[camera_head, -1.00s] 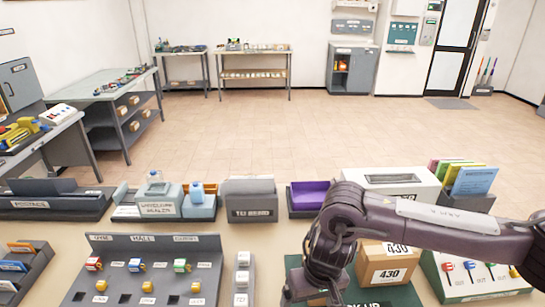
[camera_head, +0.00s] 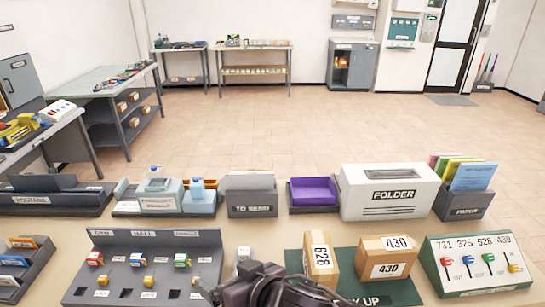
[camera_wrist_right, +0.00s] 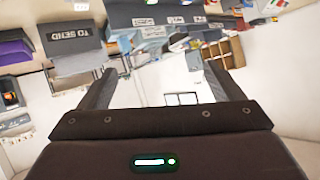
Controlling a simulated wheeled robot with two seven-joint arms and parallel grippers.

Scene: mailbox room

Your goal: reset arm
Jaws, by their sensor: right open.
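My right arm and gripper (camera_head: 268,287) show only as a dark shape at the bottom middle of the head view, low at the near edge. In the right wrist view my right gripper (camera_wrist_right: 160,75) has its two fingers well apart, with nothing held between them. The wrist view looks across the room at a tilt, with the TO SEND holder (camera_wrist_right: 78,45) upside down at upper left. My left arm and gripper are not in view.
On the counter stand a key rack (camera_head: 150,250), two parcel boxes (camera_head: 390,243) on a green mat, a board with numbered tags (camera_head: 470,240), a FOLDER machine (camera_head: 390,205), a purple tray (camera_head: 313,208) and a paper holder (camera_head: 455,212). The floor beyond is clear.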

